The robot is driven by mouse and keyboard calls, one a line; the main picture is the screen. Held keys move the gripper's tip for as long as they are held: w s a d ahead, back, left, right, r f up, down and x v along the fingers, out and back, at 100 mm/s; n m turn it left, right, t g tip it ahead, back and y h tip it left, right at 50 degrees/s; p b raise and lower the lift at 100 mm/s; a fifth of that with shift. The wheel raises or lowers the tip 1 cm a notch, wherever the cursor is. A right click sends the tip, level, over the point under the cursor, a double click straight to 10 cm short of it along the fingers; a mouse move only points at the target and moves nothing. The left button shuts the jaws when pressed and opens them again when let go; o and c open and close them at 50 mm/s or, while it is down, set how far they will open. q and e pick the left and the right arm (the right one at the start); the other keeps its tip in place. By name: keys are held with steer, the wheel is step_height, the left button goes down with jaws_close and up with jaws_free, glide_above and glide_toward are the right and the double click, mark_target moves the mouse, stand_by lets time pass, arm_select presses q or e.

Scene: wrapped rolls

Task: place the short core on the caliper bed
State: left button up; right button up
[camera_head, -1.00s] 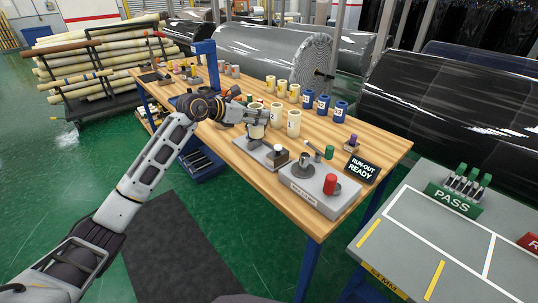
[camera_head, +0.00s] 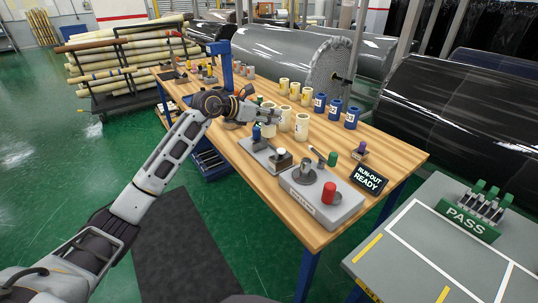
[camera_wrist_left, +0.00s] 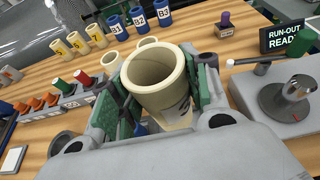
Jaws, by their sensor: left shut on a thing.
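My left gripper (camera_head: 262,115) is shut on a cream, hollow core. In the left wrist view the core (camera_wrist_left: 163,105) stands roughly upright between the green finger pads, open end up, with a dark mark on its side. In the head view the held core (camera_head: 269,130) is partly hidden by the gripper and sits just behind a grey instrument bed (camera_head: 262,158) with a blue upright part and a white-topped block. This looks like the caliper bed, but I cannot read a label. Whether the core's lower end touches anything is hidden. My right gripper is not in view.
Two cream cores (camera_head: 302,126) stand close behind the held one. Numbered cream cores (camera_head: 295,90) and blue cores (camera_head: 335,109) stand further back. The run-out instrument (camera_head: 322,198) with a red cylinder is to the right. The wooden table's (camera_head: 393,148) right part has bare room.

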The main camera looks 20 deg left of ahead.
mark_target(262, 132)
arm_select(q)
steer(key=shift+f, duration=3.1)
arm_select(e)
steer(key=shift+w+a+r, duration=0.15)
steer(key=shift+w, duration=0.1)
arm_select(q)
steer(key=shift+f, duration=0.1)
steer(key=shift+f, duration=0.65)
steer(key=shift+f+b, duration=0.35)
steer(key=shift+f, duration=0.75)
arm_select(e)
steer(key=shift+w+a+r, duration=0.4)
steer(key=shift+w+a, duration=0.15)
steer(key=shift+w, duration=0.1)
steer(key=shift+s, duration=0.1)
